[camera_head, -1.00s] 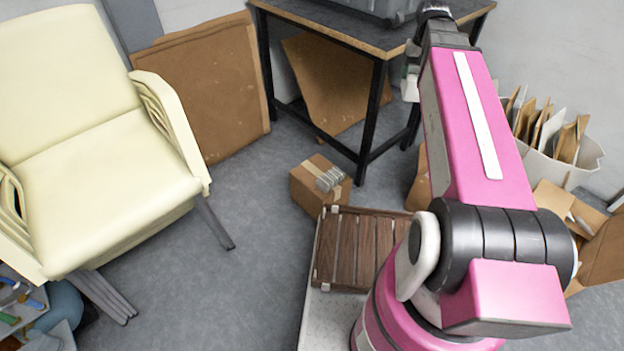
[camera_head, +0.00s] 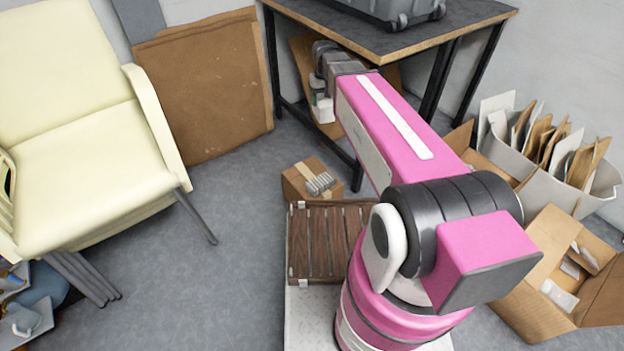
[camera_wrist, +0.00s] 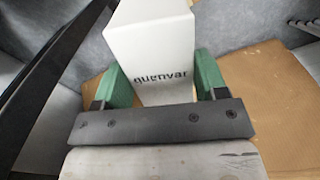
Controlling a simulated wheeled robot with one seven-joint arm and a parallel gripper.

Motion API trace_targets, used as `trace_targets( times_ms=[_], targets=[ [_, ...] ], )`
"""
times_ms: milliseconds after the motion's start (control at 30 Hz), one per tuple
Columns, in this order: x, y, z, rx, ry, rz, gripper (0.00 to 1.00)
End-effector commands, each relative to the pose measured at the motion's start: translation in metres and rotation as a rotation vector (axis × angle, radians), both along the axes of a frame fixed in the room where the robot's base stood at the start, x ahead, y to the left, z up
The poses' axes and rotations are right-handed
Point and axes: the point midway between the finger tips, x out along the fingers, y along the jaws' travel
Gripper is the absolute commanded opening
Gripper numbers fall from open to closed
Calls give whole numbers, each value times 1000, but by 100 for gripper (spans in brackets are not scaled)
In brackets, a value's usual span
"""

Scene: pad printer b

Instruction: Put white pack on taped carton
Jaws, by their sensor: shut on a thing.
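The white pack (camera_wrist: 152,45), a white box with dark lettering, is between the green fingers of my gripper (camera_wrist: 162,72) in the wrist view. My gripper is shut on it. In the head view my arm reaches up and left, its end close to the black table's legs; the pack is small and hard to make out there. The taped carton (camera_head: 296,187), a small brown box with a tape strip, stands on the floor below and slightly left of my arm's end. A bundle of grey cylinders (camera_head: 320,184) lies on its top. My gripper is apart from the carton.
A black-legged table (camera_head: 420,42) with a grey case (camera_head: 385,8) stands behind. Cardboard sheets (camera_head: 205,85) lean at the wall. A cream chair (camera_head: 85,150) is at left. An open box (camera_head: 550,290) and a bin of envelopes (camera_head: 540,180) are at right. Floor left of the carton is clear.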

Motion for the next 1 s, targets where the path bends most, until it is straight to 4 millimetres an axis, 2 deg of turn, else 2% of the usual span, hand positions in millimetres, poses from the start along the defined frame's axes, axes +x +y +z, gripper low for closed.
trace_targets(
  times_ms=[33, 267, 500, 600, 700, 867, 1000],
  targets=[
    [2, 13, -19, -1, 4, 25, 44],
    [-3, 64, -97, -1, 4, 135, 44],
    [-22, 113, -180, -1, 3, 248, 44],
    [-31, 128, -208, -1, 3, 285, 44],
    [-39, 139, -229, 0, 2, 313, 44],
    [-46, 148, -247, 0, 0, 340, 44],
    [-37, 143, -258, 0, -1, 342, 44]
  ],
)
